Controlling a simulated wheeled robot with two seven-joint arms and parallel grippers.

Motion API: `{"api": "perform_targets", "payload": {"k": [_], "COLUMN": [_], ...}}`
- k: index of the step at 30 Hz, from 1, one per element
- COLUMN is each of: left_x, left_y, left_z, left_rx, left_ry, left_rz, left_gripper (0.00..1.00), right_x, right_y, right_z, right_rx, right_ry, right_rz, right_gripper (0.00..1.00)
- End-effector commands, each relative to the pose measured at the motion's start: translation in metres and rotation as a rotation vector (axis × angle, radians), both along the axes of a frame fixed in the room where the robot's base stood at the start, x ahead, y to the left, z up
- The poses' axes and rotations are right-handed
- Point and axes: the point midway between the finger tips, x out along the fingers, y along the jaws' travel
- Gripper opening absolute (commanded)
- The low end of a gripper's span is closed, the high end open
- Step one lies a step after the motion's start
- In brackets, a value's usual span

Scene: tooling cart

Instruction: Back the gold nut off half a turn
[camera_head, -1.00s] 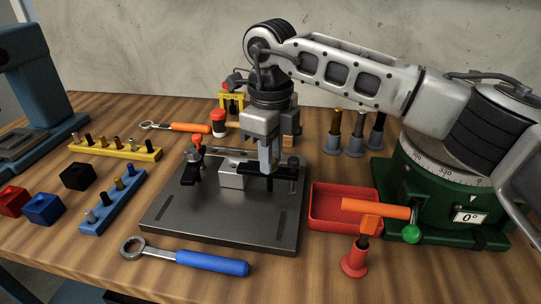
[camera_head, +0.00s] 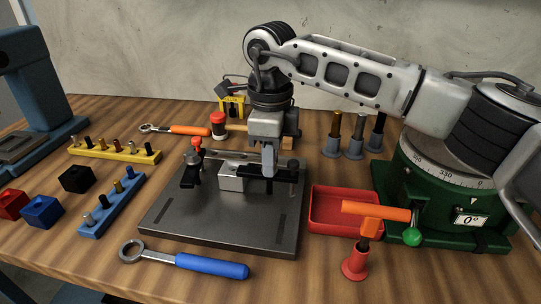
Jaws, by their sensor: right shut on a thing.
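My right gripper (camera_head: 268,172) points straight down over the right end of the fixture plate (camera_head: 220,217). Its fingers are at the right black clamp strap (camera_head: 288,172), beside a silver block (camera_head: 231,177). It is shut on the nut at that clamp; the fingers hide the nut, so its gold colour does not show. A second black clamp with a red knob (camera_head: 197,142) stands on the left of the plate. My left gripper is not in view.
A red tray (camera_head: 318,226) and an orange-handled tool on a red stand (camera_head: 355,265) are right of the plate. A green rotary table (camera_head: 440,210) stands beyond. A blue-handled wrench (camera_head: 212,265) lies in front. Bolt racks (camera_head: 112,206) and cubes (camera_head: 78,178) are at left.

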Motion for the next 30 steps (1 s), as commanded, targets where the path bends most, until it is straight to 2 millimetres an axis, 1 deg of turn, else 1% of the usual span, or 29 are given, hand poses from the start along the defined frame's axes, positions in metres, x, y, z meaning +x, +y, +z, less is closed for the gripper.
{"api": "perform_targets", "payload": {"k": [2,3,5,6,14,17,20,23,30], "left_x": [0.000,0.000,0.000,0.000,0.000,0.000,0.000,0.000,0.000], "left_y": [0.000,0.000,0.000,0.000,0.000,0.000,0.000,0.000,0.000], "left_z": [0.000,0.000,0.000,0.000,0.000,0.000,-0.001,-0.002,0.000], "left_rx": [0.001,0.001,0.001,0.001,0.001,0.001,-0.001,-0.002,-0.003], "left_ry": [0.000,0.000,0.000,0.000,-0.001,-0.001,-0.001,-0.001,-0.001], "left_rz": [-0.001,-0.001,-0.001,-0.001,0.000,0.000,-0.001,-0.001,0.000], "left_gripper": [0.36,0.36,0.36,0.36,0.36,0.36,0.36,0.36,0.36], "right_x": [0.001,0.001,0.001,0.001,0.001,0.001,0.001,0.001,0.001], "right_y": [0.000,0.000,0.000,0.000,0.000,0.000,0.000,0.000,0.000], "right_z": [0.003,0.003,0.003,0.002,0.002,0.007,0.021,0.042,0.103], "right_rx": [0.005,0.005,0.005,0.004,0.002,0.002,0.002,0.002,0.004], "right_ry": [-0.006,-0.006,-0.006,-0.005,-0.002,-0.005,-0.006,-0.007,-0.007], "right_rz": [-0.002,-0.002,-0.002,-0.002,-0.002,-0.002,-0.003,-0.004,-0.004], "right_gripper": [0.00,0.24,0.40,0.43,0.43,0.43,0.43,0.43,0.43]}}
